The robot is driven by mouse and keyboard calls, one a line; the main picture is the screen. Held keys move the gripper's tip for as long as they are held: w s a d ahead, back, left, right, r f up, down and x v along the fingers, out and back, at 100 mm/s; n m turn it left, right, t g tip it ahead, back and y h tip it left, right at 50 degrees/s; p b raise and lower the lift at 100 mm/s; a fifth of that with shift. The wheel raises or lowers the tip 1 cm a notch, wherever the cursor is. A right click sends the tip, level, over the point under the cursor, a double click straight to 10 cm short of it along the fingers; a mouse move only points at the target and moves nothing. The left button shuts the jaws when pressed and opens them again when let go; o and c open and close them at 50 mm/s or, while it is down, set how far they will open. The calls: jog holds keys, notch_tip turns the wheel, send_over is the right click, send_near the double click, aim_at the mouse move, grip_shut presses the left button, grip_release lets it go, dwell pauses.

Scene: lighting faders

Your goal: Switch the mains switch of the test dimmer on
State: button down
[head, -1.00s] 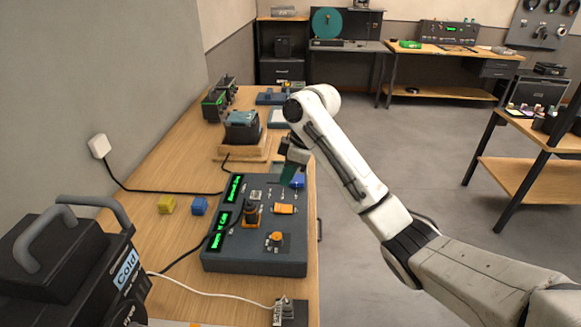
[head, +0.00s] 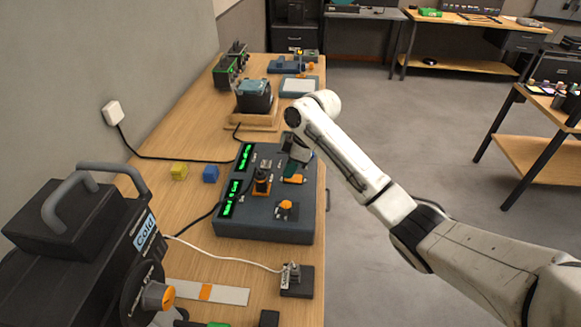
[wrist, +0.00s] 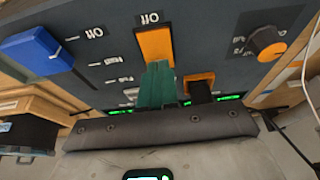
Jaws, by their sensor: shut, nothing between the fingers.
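The test dimmer (head: 264,224) is a dark blue-grey console with green displays on the bench. On it are an orange block (wrist: 155,47), a black lever with an orange base (head: 262,182) and an orange knob (head: 286,206). I cannot tell for sure which is the mains switch. My gripper (wrist: 158,70) has green fingers, shut and empty, with tips at the orange block; contact is unclear. The lever is just right of the fingers in the wrist view (wrist: 198,84).
A blue fader cap (wrist: 36,50) sits left of the orange block in the wrist view. A black machine labelled "Cold" (head: 90,235) stands front left. Open floor (head: 430,130) is to the right.

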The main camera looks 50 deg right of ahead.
jog(key=shift+a+f, duration=0.1)
jog(key=shift+f, duration=0.05)
jog(key=shift+s, duration=0.1)
jog(key=shift+s+d+r+p, duration=0.2)
jog(key=shift+s+d+p, duration=0.3)
jog(key=shift+s+d, duration=0.05)
